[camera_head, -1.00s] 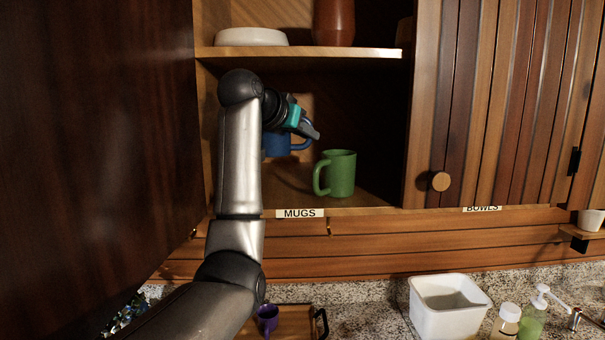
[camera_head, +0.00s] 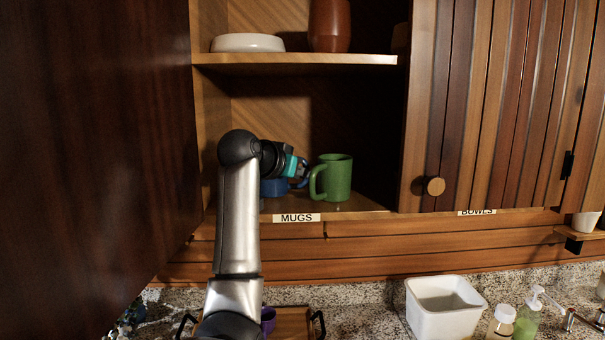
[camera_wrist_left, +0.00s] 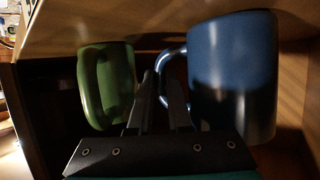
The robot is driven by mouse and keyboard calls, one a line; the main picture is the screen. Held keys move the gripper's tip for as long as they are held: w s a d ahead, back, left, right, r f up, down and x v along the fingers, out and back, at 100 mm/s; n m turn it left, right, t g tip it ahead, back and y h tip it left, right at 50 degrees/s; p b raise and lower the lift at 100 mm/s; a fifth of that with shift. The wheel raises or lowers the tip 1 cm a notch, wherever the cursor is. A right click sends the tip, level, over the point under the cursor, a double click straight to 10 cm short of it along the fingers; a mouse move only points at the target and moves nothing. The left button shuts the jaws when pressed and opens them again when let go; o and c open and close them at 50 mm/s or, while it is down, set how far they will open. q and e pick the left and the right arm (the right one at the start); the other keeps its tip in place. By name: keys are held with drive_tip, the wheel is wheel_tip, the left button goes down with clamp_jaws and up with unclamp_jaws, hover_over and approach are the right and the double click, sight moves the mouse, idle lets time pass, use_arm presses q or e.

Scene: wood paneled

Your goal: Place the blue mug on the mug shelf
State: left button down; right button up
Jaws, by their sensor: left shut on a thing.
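The blue mug (camera_head: 274,187) is inside the cupboard at the shelf labelled MUGS (camera_head: 297,218), mostly hidden behind my left arm. My left gripper (camera_head: 303,170) is shut on the mug's handle. In the left wrist view the blue mug (camera_wrist_left: 235,80) is large at the right, with its handle between the fingers (camera_wrist_left: 163,88). The mug looks upright and low, at about shelf level; I cannot tell whether it touches the shelf board (camera_head: 352,202). A green mug (camera_head: 336,178) stands on the same shelf, just right of my gripper. My right gripper is not in view.
The upper shelf (camera_head: 310,60) holds a white dish (camera_head: 248,42) and a brown vase (camera_head: 329,25). An open dark door (camera_head: 95,150) stands at the left; a slatted door (camera_head: 480,110) closes the right. A white bin (camera_head: 445,310) and a tray (camera_head: 293,322) are on the counter below.

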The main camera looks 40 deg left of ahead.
use_arm(q)
drive_tip(key=shift+f, duration=0.1)
drive_tip(key=c, duration=1.1)
unclamp_jaws()
drive_tip(key=shift+c, duration=0.2)
drive_tip(key=shift+s, duration=0.1)
drive_tip(key=b+v, duration=0.2)
drive_tip(key=v, duration=0.5)
drive_tip(key=shift+s+r, duration=0.15)
drive_tip(key=shift+r, duration=0.1)
